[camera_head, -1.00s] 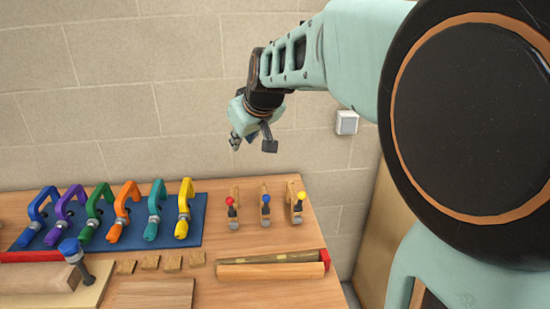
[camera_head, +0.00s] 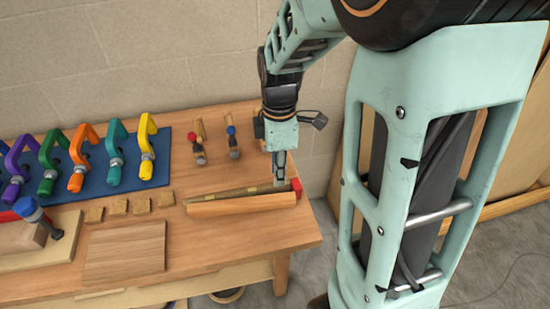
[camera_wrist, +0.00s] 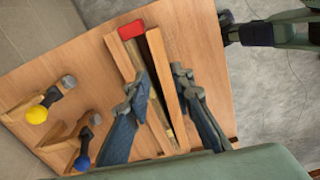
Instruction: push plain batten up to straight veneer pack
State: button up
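The plain batten (camera_head: 240,205) is a pale, straight wooden strip along the near side of a long stack on the bench; the wrist view shows it too (camera_wrist: 165,80). The straight veneer pack (camera_head: 232,192) looks like the darker strip just behind it, partly visible in the wrist view (camera_wrist: 158,118). In the wrist view my gripper (camera_wrist: 160,84) is open, with one finger beyond the batten's outer side and the other over the far strip.
A red end block (camera_wrist: 130,30) sits at the strips' right end. Colored clamps on a blue mat (camera_head: 168,165), several small wooden blocks (camera_head: 118,207) and a flat board (camera_head: 125,250) lie left. Bench is clear in front.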

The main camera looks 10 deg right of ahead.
aim_at(278, 197)
notch_tip(278, 197, down, 11)
jog(key=shift+r, duration=0.15)
dwell(0.4)
jog(key=shift+c, duration=0.2)
grip_shut()
